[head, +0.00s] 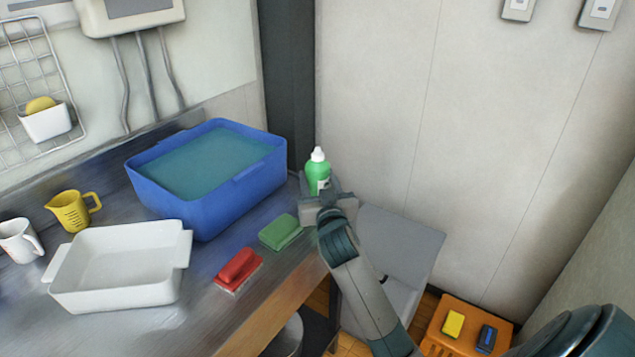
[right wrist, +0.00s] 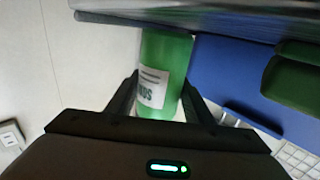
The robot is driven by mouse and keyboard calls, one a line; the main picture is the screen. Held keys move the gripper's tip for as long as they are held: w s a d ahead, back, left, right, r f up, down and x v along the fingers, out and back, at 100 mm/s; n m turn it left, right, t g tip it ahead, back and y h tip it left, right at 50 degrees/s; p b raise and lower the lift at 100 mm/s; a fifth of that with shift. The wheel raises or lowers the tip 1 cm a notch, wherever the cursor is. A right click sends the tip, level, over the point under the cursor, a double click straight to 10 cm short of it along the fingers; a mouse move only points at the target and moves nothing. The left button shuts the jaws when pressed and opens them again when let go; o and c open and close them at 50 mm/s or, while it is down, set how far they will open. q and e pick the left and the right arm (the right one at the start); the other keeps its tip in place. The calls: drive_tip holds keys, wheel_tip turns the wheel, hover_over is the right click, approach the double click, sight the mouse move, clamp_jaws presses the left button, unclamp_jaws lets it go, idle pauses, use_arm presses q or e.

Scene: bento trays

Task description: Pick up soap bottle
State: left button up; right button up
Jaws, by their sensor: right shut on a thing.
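The soap bottle (head: 317,173) is green with a white cap and a white label. It stands upright in the head view, near the back right corner of the metal counter. My right gripper (head: 327,195) is at the bottle, and its jaws are shut on it. In the right wrist view the green bottle (right wrist: 164,75) lies between the two dark fingers (right wrist: 158,100), with its label partly showing. The gripper hides the lower part of the bottle in the head view, so I cannot tell whether its base touches the counter. My left gripper is not in view.
A blue basin of water (head: 237,193) stands just left of the bottle. A green sponge (head: 281,232) and a red brush (head: 238,268) lie near the counter's front edge. A white tray (head: 120,293), yellow jug (head: 70,211) and white mug (head: 18,240) are further left. A wall is behind.

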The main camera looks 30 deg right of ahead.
sight(321, 173)
drive_tip(key=r, duration=0.3)
drive_tip(key=shift+s+r, duration=0.3)
drive_tip(key=shift+r, duration=0.1)
drive_tip(key=s+d+r, duration=0.2)
drive_tip(key=s+r, duration=0.4)
drive_tip(key=s, duration=0.5)
drive_tip(key=shift+r, duration=0.25)
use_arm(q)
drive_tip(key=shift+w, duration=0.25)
